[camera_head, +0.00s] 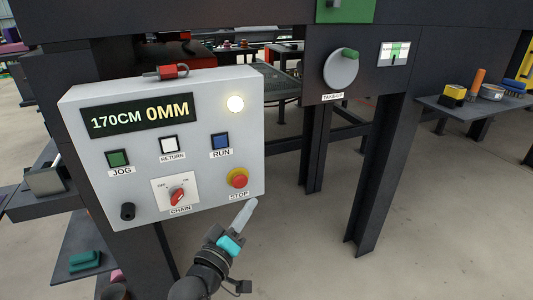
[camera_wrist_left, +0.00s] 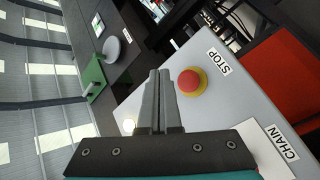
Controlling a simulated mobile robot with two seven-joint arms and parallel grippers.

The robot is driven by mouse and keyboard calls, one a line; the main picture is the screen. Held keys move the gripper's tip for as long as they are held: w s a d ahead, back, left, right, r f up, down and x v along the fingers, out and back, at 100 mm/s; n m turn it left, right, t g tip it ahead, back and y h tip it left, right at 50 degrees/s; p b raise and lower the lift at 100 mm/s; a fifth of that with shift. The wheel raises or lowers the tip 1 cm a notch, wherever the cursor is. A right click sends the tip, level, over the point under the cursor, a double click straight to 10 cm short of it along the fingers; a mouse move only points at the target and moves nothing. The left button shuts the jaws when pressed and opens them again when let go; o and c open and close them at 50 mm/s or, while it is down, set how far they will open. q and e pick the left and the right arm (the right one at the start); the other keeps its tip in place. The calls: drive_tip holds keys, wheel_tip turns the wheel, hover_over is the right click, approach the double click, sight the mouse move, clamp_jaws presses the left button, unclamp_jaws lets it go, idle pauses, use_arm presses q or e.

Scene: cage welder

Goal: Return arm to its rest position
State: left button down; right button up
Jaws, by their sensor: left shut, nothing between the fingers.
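My left gripper (camera_head: 249,205) is shut and empty. In the head view it is in front of the lower right corner of the grey control panel (camera_head: 220,112), just below the red STOP button (camera_head: 238,178). In the left wrist view the closed fingers (camera_wrist_left: 158,75) lie side by side, with the STOP button (camera_wrist_left: 190,82) right beside them and apart in the picture. The gap in depth to the panel is hard to tell. My right gripper is not in view.
The panel carries a lit display (camera_head: 139,114), a red CHAIN knob (camera_head: 177,196), JOG (camera_head: 118,158), RETURN (camera_head: 169,144) and RUN (camera_head: 220,140) buttons and a lit lamp (camera_head: 235,103). A TAKE-UP dial (camera_head: 341,70) and a dark post (camera_head: 382,165) stand to the right. Open floor lies below.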

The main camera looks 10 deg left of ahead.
use_arm(q)
drive_tip(key=s+a+f+m+g+y, duration=0.1)
drive_tip(key=s+f+m+g, duration=0.2)
drive_tip(key=f, duration=0.8)
drive_tip(key=s+a+f+g+y+p, duration=0.1)
drive_tip(key=s+a+f+g, duration=0.3)
drive_tip(key=f, duration=0.6)
drive_tip(key=s+d+f+m+g+y, duration=0.15)
drive_tip(key=s+f, duration=0.35)
drive_tip(key=f, duration=0.6)
drive_tip(key=s+a+f+m+g, duration=0.1)
drive_tip(key=s+f, duration=0.3)
drive_tip(key=s, duration=0.5)
drive_tip(key=s+a+f+m+g+p, duration=0.1)
drive_tip(key=s+f+g, duration=0.3)
drive_tip(key=s, duration=0.4)
drive_tip(key=s+a+f+m+g+y, duration=0.1)
drive_tip(key=s+a+f+m+g, duration=0.1)
drive_tip(key=s+f, duration=0.4)
drive_tip(key=s+a+m, duration=0.1)
drive_tip(key=s, duration=0.2)
drive_tip(key=shift+s+a, duration=0.2)
drive_tip(key=shift+s, duration=0.1)
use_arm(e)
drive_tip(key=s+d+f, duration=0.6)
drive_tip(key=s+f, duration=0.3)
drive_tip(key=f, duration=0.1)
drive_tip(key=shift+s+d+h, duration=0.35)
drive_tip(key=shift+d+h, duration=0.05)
